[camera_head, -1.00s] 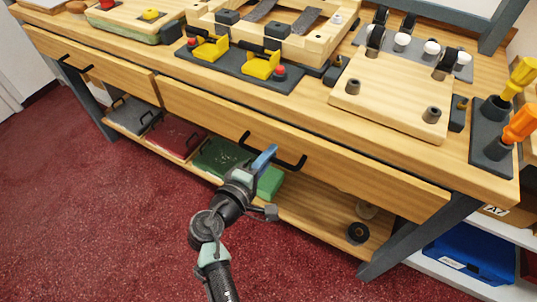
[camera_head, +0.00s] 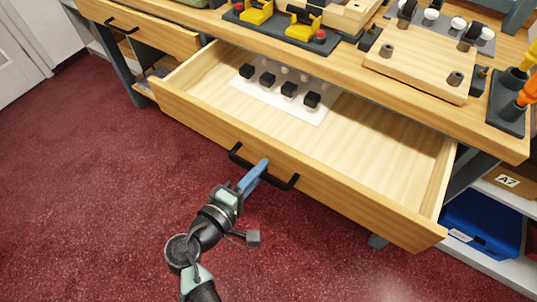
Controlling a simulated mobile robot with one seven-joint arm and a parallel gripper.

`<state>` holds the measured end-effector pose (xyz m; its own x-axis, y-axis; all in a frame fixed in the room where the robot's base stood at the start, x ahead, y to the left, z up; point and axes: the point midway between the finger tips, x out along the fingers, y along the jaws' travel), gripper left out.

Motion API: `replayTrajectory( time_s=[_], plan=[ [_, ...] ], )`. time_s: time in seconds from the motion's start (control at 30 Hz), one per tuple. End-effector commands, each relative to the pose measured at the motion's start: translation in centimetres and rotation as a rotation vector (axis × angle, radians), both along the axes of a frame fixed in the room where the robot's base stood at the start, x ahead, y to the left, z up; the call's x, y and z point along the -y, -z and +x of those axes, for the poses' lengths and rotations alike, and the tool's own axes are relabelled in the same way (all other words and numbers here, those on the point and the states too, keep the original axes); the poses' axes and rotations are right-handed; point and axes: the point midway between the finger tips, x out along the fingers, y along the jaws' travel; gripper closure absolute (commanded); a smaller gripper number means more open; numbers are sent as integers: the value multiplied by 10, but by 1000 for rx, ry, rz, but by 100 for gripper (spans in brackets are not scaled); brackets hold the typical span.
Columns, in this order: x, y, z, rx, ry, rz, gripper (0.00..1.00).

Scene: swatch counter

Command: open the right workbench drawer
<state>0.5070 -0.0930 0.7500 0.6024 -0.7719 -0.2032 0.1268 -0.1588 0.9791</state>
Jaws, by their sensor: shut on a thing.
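The right workbench drawer (camera_head: 380,205) is pulled well out from under the bench top. Its black bar handle (camera_head: 283,181) runs along the middle of the drawer front. My gripper (camera_head: 262,166) is at the handle, with its blue fingers shut on the bar near its middle. Inside the drawer, toward the left, a white sheet (camera_head: 275,102) carries several black knobs and some pale round pieces. The right part of the drawer floor is bare wood.
The left drawer (camera_head: 150,35) is shut, with its own black handle (camera_head: 122,26). Fixtures and a wooden board (camera_head: 420,72) stand on the bench top. A blue bin (camera_head: 482,225) sits on a shelf at the right. The red floor before the bench is clear.

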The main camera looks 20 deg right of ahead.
Motion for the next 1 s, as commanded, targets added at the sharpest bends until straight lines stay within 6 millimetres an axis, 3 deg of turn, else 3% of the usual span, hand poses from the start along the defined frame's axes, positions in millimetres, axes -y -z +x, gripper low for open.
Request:
replayTrajectory(
  time_s=[0.3,0.5,0.7,1.0],
  plan=[
    [-57,-1,-44,-2,-4,-1,100],
    [-82,-1,-64,-1,-2,-2,100],
    [-95,-1,-75,0,1,-2,100],
    [-98,0,-77,0,1,-1,100]
  ],
)
